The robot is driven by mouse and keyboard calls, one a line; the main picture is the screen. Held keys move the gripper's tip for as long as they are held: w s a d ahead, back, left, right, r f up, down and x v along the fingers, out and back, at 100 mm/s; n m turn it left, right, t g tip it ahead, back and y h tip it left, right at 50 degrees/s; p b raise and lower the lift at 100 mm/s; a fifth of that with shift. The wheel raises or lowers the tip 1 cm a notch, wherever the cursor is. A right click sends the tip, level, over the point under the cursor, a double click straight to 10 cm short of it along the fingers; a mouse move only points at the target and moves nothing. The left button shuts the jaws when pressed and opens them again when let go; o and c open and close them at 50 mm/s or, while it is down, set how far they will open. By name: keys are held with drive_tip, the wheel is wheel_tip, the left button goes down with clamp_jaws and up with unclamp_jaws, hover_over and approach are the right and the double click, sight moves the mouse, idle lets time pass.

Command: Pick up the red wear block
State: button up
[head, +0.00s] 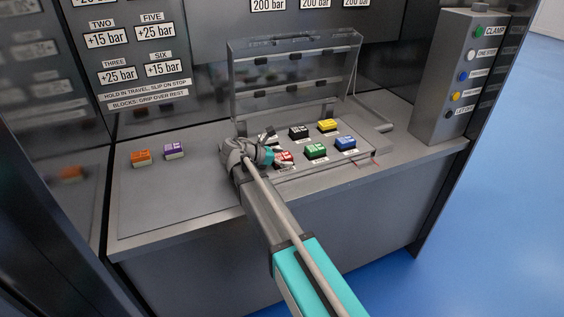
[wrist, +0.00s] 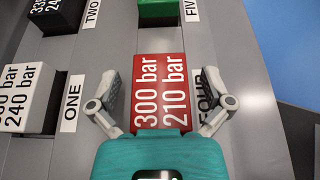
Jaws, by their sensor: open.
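The red wear block (wrist: 159,92), printed with "300 bar" and "210 bar", sits by the label FOUR in the wrist view. My gripper (wrist: 163,80) is open, with one finger on each side of the block. The fingers seem not to press on it, though the gap on each side is small. In the head view the red block (head: 284,157) is partly hidden behind my gripper (head: 277,148). I cannot tell the exact height of the fingers over the tray.
Black (head: 299,131), yellow (head: 327,125), green (head: 316,151) and blue (head: 346,143) blocks stand nearby. A white block (wrist: 24,97) is left of the red one. A raised clear lid (head: 292,75) stands behind. Orange (head: 141,157) and purple (head: 174,150) blocks lie left; the counter between is clear.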

drive_tip(key=c, duration=1.1)
drive_tip(key=shift+r, duration=0.15)
drive_tip(key=shift+r+p, duration=0.95)
drive_tip(key=shift+p, duration=0.1)
drive_tip(key=s+d+r+p, duration=0.2)
drive_tip(key=s+r+p, duration=0.8)
drive_tip(key=s, duration=0.4)
drive_tip(key=shift+r+p, duration=0.4)
drive_tip(key=shift+p, duration=0.05)
